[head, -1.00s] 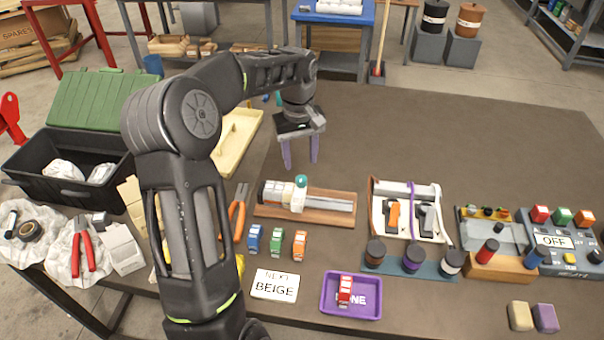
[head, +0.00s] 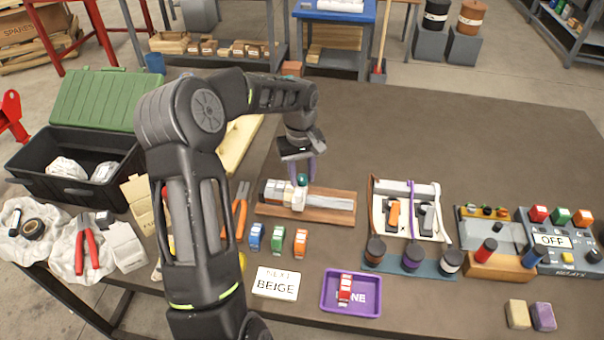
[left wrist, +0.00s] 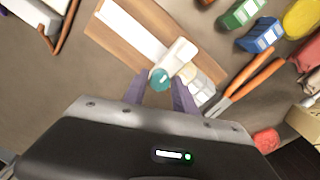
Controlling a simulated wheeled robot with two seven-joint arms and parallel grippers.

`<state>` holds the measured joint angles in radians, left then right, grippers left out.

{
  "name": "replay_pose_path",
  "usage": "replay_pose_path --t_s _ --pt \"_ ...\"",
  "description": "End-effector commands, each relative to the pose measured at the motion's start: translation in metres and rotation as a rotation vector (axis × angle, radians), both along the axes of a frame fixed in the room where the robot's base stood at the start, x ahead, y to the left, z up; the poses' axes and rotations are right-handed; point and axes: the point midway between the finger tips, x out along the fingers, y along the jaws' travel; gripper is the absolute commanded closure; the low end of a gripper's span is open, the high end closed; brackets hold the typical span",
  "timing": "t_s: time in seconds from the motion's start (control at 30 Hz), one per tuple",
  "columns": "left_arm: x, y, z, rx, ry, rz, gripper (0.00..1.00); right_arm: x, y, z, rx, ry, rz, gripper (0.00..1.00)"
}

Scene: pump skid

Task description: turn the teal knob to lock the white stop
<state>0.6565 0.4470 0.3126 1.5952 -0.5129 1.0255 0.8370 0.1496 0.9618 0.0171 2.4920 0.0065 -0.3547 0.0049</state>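The teal knob (head: 302,179) sits on top of the white stop (head: 298,200). The stop straddles a pale rail (head: 335,203) on a wooden base (head: 325,217). My left gripper (head: 303,171) points down over the knob with its purple fingers apart. In the left wrist view, the knob (left wrist: 162,79) shows between and just beyond the two fingertips (left wrist: 160,90), and the white stop (left wrist: 182,54) lies beside it. I cannot tell whether either finger touches the knob. My right gripper is out of view.
Orange-handled pliers (head: 240,212) lie left of the rail. Blue, green and orange blocks (head: 277,238) stand in front of it, with a BEIGE card (head: 276,283) and a purple tray (head: 328,305) nearer. A tool holder (head: 406,210) stands to the right. The back of the table is clear.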

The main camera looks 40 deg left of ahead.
Motion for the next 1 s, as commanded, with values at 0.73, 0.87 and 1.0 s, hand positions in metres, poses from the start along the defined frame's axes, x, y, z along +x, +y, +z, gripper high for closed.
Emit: replay_pose_path --t_s 0.73,0.87,1.0 --pt "0.0002 0.0002 0.0005 0.001 -0.001 -0.005 1.0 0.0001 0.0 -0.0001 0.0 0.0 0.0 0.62" --pt "0.0004 0.0004 0.0004 0.001 -0.001 -0.027 1.0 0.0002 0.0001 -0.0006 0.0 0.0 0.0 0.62" --pt "0.0003 0.0009 0.0002 0.002 -0.001 -0.072 1.0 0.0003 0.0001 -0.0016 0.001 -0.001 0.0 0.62"
